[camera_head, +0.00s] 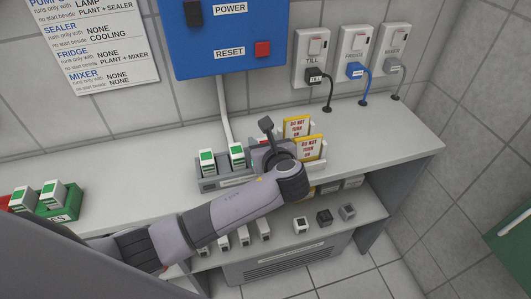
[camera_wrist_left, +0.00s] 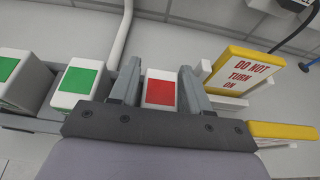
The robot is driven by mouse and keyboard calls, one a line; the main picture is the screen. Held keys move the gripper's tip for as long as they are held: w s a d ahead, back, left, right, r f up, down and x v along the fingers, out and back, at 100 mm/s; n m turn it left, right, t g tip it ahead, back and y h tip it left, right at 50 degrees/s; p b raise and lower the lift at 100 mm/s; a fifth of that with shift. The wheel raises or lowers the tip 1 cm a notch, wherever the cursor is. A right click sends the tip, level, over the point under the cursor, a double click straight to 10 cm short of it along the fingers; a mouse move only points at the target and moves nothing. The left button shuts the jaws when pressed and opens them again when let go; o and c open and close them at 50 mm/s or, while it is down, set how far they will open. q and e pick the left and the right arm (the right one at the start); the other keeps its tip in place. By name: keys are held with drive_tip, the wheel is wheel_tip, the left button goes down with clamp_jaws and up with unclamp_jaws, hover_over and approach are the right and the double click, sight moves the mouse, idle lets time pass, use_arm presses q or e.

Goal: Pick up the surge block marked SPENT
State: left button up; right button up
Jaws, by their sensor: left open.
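A white block with a red face (camera_wrist_left: 160,92) sits in the row of blocks in the left wrist view. Any lettering on it is too small to read. My left gripper (camera_wrist_left: 158,78) is open, with one finger on each side of this block. I cannot tell whether the fingers touch it. In the head view my left gripper and wrist hide this block in the grey rack (camera_head: 222,184). Green-faced white blocks (camera_head: 207,162) stand to its left, and one (camera_wrist_left: 76,84) is close beside the left finger. My right gripper is not in view.
Yellow DO NOT TURN ON tags (camera_head: 309,148) stand close right of the gripper. A green tray (camera_head: 66,207) with green-faced blocks is at the left. A lower shelf (camera_head: 330,236) holds several small blocks. The counter's right end (camera_head: 390,140) is clear.

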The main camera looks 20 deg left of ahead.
use_arm(q)
drive_tip(key=shift+w+f, duration=0.1)
drive_tip(key=c, duration=0.8)
